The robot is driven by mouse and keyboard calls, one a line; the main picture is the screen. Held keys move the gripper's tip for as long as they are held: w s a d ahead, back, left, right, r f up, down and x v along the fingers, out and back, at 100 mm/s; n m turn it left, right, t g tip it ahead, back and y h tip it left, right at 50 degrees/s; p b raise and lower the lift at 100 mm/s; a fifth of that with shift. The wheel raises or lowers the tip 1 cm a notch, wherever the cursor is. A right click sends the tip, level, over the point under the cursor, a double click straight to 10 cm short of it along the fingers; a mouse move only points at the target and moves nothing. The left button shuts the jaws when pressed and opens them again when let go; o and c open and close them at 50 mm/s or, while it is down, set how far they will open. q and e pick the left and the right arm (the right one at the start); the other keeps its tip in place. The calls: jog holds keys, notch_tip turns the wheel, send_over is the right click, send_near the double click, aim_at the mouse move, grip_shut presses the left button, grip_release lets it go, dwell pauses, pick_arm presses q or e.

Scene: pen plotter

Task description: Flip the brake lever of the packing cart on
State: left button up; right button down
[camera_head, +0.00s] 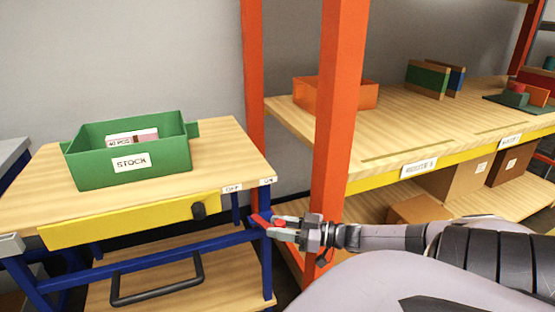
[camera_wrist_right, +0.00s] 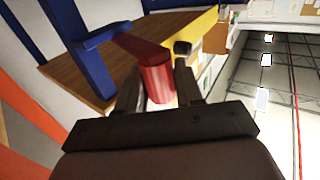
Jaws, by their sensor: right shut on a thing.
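The packing cart (camera_head: 225,155) has a wooden top, a blue frame and a yellow front strip. Small OFF and ON labels (camera_head: 250,186) sit along its front right edge. The red brake lever (camera_head: 261,219) is at the cart's front right leg, below the labels. My right gripper (camera_head: 278,226) reaches in from the right and is shut on the lever's red end. In the right wrist view the red lever (camera_wrist_right: 155,76) lies between the two dark fingers, with its other end towards the blue frame. My left gripper is not in view.
A green STOCK bin (camera_head: 130,165) stands on the cart. An orange rack post (camera_head: 338,110) rises close behind my right gripper. Rack shelves (camera_head: 390,130) hold an orange bin (camera_head: 352,96) and other goods. A black knob (camera_head: 199,210) sticks out from the yellow strip.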

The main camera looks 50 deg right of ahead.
jog(key=shift+f, duration=0.1)
dwell(0.3)
jog(key=c, duration=0.9)
grip_release()
jog(key=shift+o, duration=0.2)
jog(key=p+v, duration=0.1)
jog(key=v, duration=0.6)
jog(key=shift+p, duration=0.4)
jog(key=shift+s, duration=0.1)
